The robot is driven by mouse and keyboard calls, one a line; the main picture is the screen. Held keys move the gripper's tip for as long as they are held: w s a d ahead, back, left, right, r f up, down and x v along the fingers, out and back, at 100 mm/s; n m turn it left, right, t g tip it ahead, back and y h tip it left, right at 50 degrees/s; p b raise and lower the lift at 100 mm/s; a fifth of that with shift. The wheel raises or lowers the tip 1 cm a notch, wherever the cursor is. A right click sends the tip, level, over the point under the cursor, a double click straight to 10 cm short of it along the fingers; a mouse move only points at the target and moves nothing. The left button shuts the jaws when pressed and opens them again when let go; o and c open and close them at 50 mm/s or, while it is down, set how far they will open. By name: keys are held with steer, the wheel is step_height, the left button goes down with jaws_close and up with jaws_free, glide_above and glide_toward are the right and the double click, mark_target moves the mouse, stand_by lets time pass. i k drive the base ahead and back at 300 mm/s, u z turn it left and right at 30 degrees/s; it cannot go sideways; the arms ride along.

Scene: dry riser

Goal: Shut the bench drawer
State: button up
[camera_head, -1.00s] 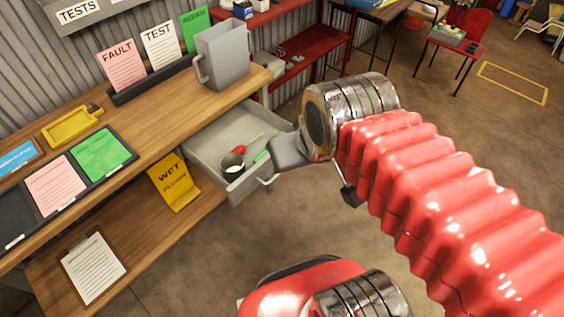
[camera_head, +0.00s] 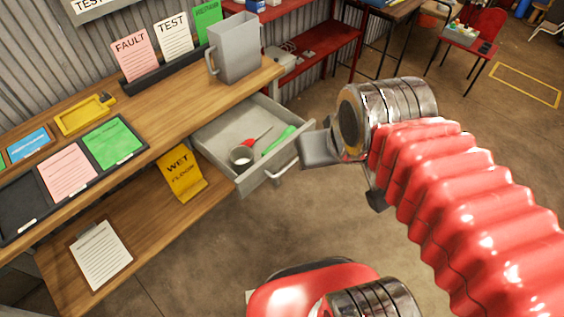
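The grey bench drawer (camera_head: 267,174) stands pulled out from under the wooden bench top (camera_head: 172,118), with its handle (camera_head: 284,176) on the front face. My gripper (camera_head: 318,148) is at the drawer's front right corner, beside the front panel. I cannot tell whether it touches the panel. Its fingers are seen edge-on, so their opening is hidden.
A grey jug (camera_head: 235,48) stands on the bench above the drawer. A yellow wet-floor sign (camera_head: 181,175) hangs at the lower shelf (camera_head: 150,222). A red shelf unit (camera_head: 322,45) stands behind. The floor right of the drawer is clear.

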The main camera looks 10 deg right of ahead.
mark_target(252, 116)
steer(key=u, duration=0.1)
steer(key=k, duration=1.55)
steer(key=u, duration=0.5)
steer(key=i, duration=2)
steer(key=z, duration=0.15)
